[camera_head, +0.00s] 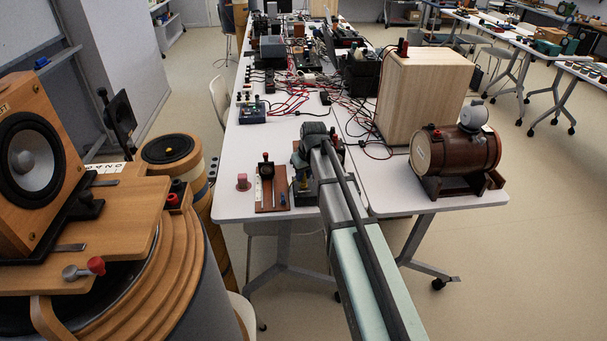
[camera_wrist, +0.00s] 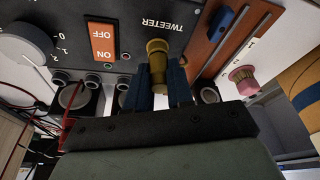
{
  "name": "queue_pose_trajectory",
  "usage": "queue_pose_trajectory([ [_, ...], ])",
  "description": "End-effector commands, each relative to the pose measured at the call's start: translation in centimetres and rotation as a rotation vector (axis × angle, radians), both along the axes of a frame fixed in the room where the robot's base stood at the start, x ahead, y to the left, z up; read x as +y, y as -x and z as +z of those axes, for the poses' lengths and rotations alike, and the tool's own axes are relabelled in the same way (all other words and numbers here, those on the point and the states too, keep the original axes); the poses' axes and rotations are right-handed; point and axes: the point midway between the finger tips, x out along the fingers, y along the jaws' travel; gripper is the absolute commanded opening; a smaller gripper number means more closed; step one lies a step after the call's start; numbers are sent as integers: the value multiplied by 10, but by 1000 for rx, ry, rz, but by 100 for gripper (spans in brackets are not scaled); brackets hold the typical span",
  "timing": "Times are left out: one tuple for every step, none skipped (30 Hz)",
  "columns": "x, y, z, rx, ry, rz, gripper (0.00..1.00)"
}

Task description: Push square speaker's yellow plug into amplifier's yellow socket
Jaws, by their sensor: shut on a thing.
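In the wrist view, the two blue fingers of my gripper (camera_wrist: 159,82) are closed around a yellow plug (camera_wrist: 157,48), one on each side. The plug's far end is up against the dark panel of the amplifier (camera_wrist: 130,18), just below the word TWEETER. The yellow socket cannot be made out, so I cannot tell whether the plug is in it. In the head view my arm covers the gripper and most of the amplifier. A square wooden speaker (camera_head: 60,125) with a round cone stands at the left; I cannot see its lead to the plug.
The panel has an orange OFF/ON switch (camera_wrist: 102,40) and a grey knob (camera_wrist: 22,50). A brown board (camera_wrist: 225,40) and a pink knob (camera_wrist: 243,78) are at its right. On the white table (camera_head: 240,205) stand a tall wooden box (camera_head: 425,95) and a brown barrel (camera_head: 465,150). Red cables lie further back.

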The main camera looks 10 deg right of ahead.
Motion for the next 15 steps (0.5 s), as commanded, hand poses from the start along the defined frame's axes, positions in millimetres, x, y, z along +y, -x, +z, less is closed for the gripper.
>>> queue_pose_trajectory([
  [0,0,0,0,0,0,0],
  [0,0,-1,0,0,0,0],
  [0,0,-1,0,0,0,0],
  [0,0,-1,0,0,0,0],
  [0,0,-1,0,0,0,0],
  [0,0,-2,0,0,0,0],
  [0,0,-2,0,0,0,0],
  [0,0,-2,0,0,0,0],
  [0,0,-3,0,0,0,0],
  [0,0,-3,0,0,0,0],
  [0,0,-3,0,0,0,0],
  [0,0,-3,0,0,0,0],
  [0,0,-3,0,0,0,0],
  [0,0,-3,0,0,0,0],
  [0,0,-3,0,0,0,25],
])
